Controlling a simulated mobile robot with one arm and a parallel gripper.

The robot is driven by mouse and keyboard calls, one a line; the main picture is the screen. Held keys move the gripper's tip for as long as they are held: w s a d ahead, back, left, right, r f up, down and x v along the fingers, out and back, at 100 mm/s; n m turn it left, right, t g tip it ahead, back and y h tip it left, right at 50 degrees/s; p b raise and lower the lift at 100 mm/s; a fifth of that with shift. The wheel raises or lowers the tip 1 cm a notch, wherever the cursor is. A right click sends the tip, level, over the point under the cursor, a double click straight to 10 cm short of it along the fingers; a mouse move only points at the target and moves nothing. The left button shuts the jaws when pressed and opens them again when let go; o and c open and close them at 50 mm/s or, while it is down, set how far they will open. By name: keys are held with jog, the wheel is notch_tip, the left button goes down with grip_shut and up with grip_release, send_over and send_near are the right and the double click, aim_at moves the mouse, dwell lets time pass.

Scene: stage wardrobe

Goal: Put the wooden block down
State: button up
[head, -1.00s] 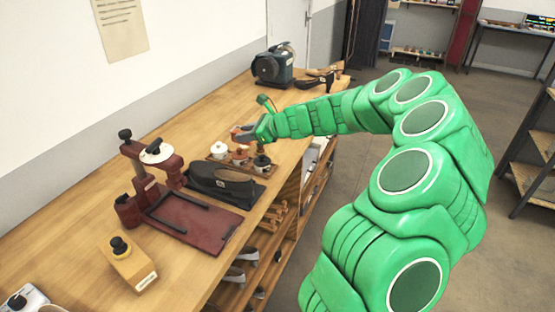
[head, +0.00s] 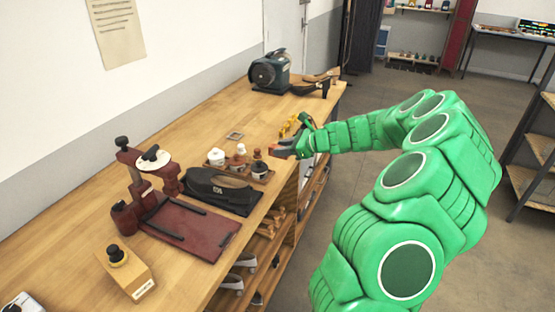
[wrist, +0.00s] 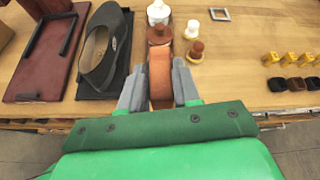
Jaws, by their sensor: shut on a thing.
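My gripper (wrist: 158,68) is shut on the wooden block (wrist: 160,85), a smooth orange-brown piece between the two grey fingers in the wrist view. In the head view my gripper (head: 285,151) is at the right, front edge of the workbench (head: 190,122), just right of a small tray of pots. The block's reddish end (head: 274,148) shows beside the fingers. Its far end is close to a dark brown knob (wrist: 159,34) in the wrist view. I cannot tell whether the block touches anything below it.
The tray holds a white pot (head: 216,156) and other small pots. A black shoe (head: 218,188) and a maroon stand (head: 190,228) lie left of it. Yellow pieces (wrist: 290,58) stand to the right in the wrist view. Bare bench top lies behind the tray, around a small square frame (head: 234,135).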

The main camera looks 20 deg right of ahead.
jog(key=w+f, duration=0.2)
jog(key=w, duration=0.1)
jog(key=w+d+f, duration=0.1)
jog(key=w+f, duration=0.1)
jog(key=w, duration=0.1)
jog(key=w+d+f, duration=0.1)
jog(key=w+f, duration=0.2)
jog(key=shift+w, duration=0.3)
jog(key=shift+w+d+f, duration=0.2)
jog(key=shift+w+f, duration=0.35)
jog(key=shift+f, duration=0.05)
jog(key=shift+w+f, duration=0.2)
jog(key=shift+f, duration=1.6)
jog(key=o, duration=1)
jog(key=shift+o, duration=0.2)
jog(key=shift+d, duration=0.1)
